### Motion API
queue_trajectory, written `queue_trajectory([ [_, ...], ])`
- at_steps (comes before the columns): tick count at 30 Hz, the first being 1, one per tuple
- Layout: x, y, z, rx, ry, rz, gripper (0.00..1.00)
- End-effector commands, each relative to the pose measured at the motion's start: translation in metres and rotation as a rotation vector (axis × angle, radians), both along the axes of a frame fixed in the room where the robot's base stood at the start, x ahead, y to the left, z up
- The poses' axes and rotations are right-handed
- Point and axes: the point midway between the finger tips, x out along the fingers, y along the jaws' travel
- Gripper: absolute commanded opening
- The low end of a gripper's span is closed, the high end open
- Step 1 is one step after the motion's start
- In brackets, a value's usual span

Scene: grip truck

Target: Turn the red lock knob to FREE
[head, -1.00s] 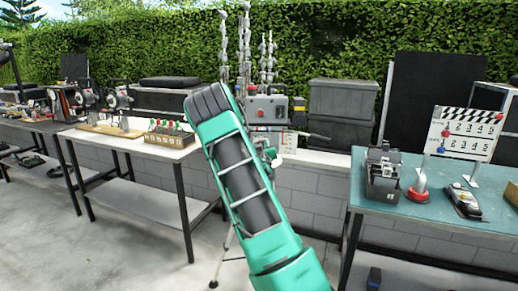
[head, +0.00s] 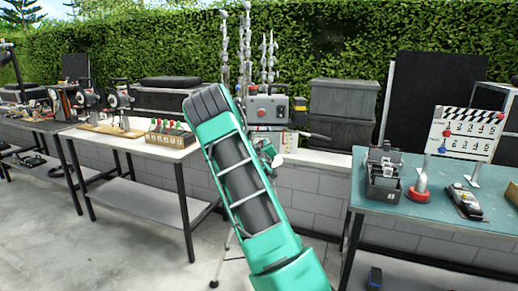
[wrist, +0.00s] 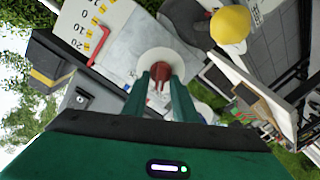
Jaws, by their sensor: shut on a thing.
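In the wrist view the red lock knob (wrist: 159,72) sits in the middle of a round white disc (wrist: 178,60) on a pale grey panel (wrist: 135,42). My gripper (wrist: 160,80) has its two green fingers on either side of the knob, shut on it. The fingers cover part of the knob and disc, and I cannot read a FREE mark. In the head view my green arm hides the knob and most of my gripper.
In the head view a teal table (head: 400,212) stands right and a white-topped table (head: 130,140) left.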

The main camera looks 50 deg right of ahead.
Motion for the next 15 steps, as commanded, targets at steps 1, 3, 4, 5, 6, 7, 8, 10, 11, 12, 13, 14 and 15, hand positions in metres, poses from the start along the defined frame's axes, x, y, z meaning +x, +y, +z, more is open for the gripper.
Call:
queue_trajectory([
  [1, 0.0049, 0.0046, 0.0002, 0.002, -0.005, 0.010, 0.03],
  [3, 0.0048, 0.0045, 0.0001, 0.002, -0.005, 0.010, 0.30],
  [4, 0.0046, 0.0044, 0.0001, 0.001, -0.004, 0.010, 0.30],
  [5, 0.0044, 0.0041, 0.0001, 0.001, -0.005, 0.010, 0.30],
  [6, 0.0041, 0.0039, 0.0001, 0.002, -0.004, 0.009, 0.30],
  [7, 0.0038, 0.0036, 0.0001, 0.002, -0.004, 0.009, 0.30],
  [8, 0.0036, 0.0035, 0.0000, 0.002, -0.004, 0.008, 0.30],
  [10, 0.0032, 0.0030, -0.0001, 0.003, -0.003, 0.007, 0.30],
  [11, 0.0030, 0.0029, -0.0002, 0.001, -0.003, 0.006, 0.30],
  [12, 0.0026, 0.0028, -0.0002, 0.001, -0.003, 0.006, 0.30],
  [13, 0.0023, 0.0030, -0.0002, 0.002, -0.002, 0.006, 0.30],
  [14, 0.0016, 0.0035, -0.0003, 0.002, -0.002, 0.006, 0.30],
  [15, 0.0002, 0.0050, -0.0003, 0.003, -0.003, 0.006, 0.30],
])
